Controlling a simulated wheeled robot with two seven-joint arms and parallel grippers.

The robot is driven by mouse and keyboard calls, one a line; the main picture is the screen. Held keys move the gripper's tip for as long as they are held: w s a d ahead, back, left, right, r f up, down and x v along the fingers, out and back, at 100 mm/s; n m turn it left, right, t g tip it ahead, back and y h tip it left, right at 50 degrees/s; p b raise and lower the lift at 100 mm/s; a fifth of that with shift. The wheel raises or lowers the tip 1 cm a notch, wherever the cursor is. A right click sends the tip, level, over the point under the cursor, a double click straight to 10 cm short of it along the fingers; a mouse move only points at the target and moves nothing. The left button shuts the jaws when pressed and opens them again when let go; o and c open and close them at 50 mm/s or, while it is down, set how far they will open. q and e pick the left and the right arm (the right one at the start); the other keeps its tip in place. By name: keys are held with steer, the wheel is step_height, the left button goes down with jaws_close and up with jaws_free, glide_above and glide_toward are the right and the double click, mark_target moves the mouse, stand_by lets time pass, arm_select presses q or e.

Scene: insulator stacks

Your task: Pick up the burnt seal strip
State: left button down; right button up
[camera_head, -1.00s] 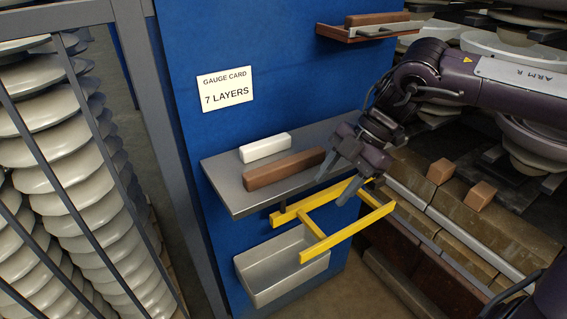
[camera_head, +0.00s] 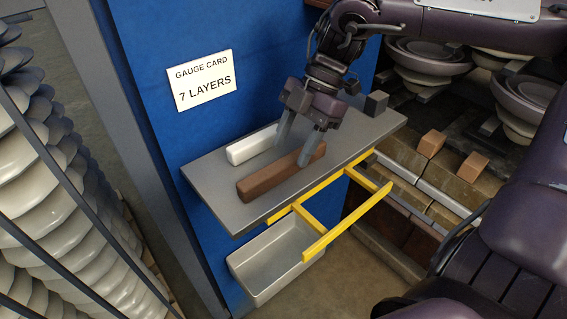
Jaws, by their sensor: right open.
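A brown bar (camera_head: 270,181), which looks like the burnt seal strip, lies on the grey shelf (camera_head: 222,201) of the blue panel. A white bar (camera_head: 250,146) lies behind it on the same shelf. My right gripper (camera_head: 292,156) is open and points down at the far right part of the brown bar. One finger is on the side toward the white bar and the other covers part of the brown bar's right end. I cannot tell whether either finger touches it. My left gripper is not in view.
A yellow frame (camera_head: 344,229) sticks out below the shelf's front edge. A grey metal bin (camera_head: 277,262) hangs beneath. A gauge card (camera_head: 204,80) reading 7 LAYERS is on the panel. Insulator stacks (camera_head: 50,210) stand at left. Two small brown blocks (camera_head: 432,143) (camera_head: 473,166) sit at right.

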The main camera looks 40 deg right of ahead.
mark_target(285, 161)
steer(key=x, duration=0.3)
steer(key=shift+s+a+f+p, duration=0.1)
steer(key=shift+a+f+p, duration=0.1)
steer(key=shift+a+p, duration=0.15)
steer(key=shift+f, duration=0.2)
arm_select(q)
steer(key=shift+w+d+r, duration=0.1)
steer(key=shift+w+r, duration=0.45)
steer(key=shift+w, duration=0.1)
arm_select(e)
steer(key=c, duration=1.1)
